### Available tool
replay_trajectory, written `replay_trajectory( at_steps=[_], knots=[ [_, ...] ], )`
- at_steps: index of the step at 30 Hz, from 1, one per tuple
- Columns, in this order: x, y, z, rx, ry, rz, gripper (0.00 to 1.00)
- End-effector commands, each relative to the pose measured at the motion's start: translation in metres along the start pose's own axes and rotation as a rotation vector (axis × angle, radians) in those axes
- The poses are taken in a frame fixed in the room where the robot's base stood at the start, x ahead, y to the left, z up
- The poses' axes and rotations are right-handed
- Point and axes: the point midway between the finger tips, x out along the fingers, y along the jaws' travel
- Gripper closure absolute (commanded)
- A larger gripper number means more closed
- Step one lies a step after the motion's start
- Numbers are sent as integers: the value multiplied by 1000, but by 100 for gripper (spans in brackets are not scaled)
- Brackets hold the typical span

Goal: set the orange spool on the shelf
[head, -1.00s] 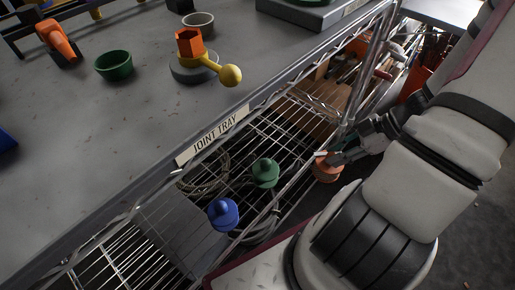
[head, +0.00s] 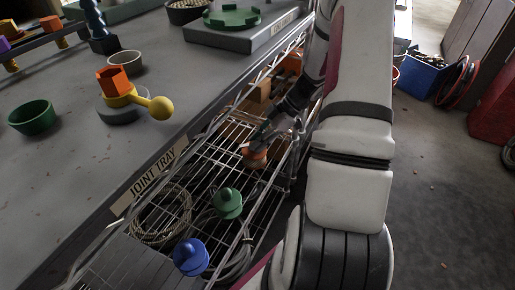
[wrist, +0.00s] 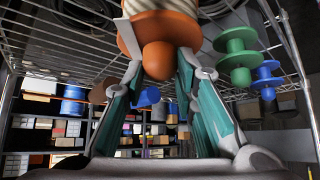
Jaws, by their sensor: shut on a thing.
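The orange spool (head: 254,158) is over the right-hand part of the wire shelf (head: 222,150), below the grey bench top. My gripper (head: 257,143) is shut on it from above. In the wrist view the fingers (wrist: 160,68) close around the spool's round orange knob (wrist: 158,61), with its wide flange and pale wound body (wrist: 160,5) beyond. I cannot tell whether the spool touches the wires. A green spool (head: 228,203) and a blue spool (head: 191,257) stand upright on the shelf; both also show at the right of the wrist view.
The bench edge, labelled "JOINT TRAY" (head: 158,180), overhangs the shelf's left side. Brown boxes (head: 262,90) sit at the shelf's far end. Metal rails border the shelf.

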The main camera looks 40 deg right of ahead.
Motion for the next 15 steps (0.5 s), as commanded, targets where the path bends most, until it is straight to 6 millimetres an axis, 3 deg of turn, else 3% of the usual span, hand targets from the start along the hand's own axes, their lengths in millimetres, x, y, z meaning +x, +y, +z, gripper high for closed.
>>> replay_trajectory(
  at_steps=[7, 15],
  knots=[
    [24, -1, 20, 2, 1, -2, 96],
    [25, 0, 21, 0, 0, 0, 96]
  ],
)
